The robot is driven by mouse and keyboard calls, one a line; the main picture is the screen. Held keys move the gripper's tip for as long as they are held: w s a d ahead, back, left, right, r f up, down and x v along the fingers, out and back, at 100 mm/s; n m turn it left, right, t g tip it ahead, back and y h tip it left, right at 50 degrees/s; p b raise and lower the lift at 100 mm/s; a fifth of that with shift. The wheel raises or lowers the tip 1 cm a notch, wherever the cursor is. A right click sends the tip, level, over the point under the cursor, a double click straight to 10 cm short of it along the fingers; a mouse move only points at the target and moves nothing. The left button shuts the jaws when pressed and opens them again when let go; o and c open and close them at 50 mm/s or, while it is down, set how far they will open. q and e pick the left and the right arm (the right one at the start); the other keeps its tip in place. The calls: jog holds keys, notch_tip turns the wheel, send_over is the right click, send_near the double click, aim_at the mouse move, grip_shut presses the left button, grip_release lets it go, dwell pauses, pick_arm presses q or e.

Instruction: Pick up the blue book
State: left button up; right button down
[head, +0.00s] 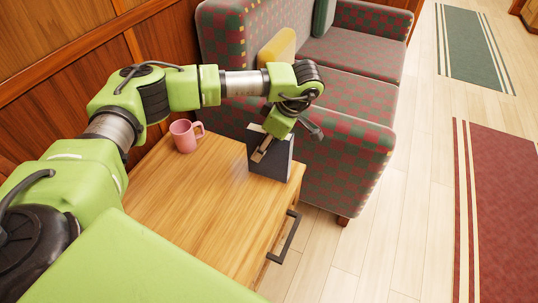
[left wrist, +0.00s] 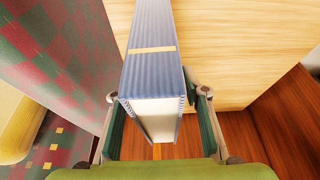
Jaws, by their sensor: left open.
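The blue book (head: 278,161) stands upright on the wooden side table (head: 170,204), near its far right corner by the sofa. My left gripper (head: 262,148) is at the top of the book. In the left wrist view the book (left wrist: 152,60) shows its ribbed blue spine with a tan band and its pale page edges. There my left gripper (left wrist: 159,128) is open, with one finger on each side of the book. Small gaps show beside it, and I cannot tell whether either finger touches it. My right gripper is not in view.
A pink mug (head: 184,136) stands on the table near the wooden wall. A checked red and green sofa (head: 345,155) with cushions is close beyond the book. The table's drawer has a dark handle (head: 284,238). Open floor lies to the right.

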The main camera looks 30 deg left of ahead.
pick_arm(q)
jog(key=shift+f, duration=0.25)
jog(key=shift+f, duration=0.25)
dwell(0.3)
grip_shut()
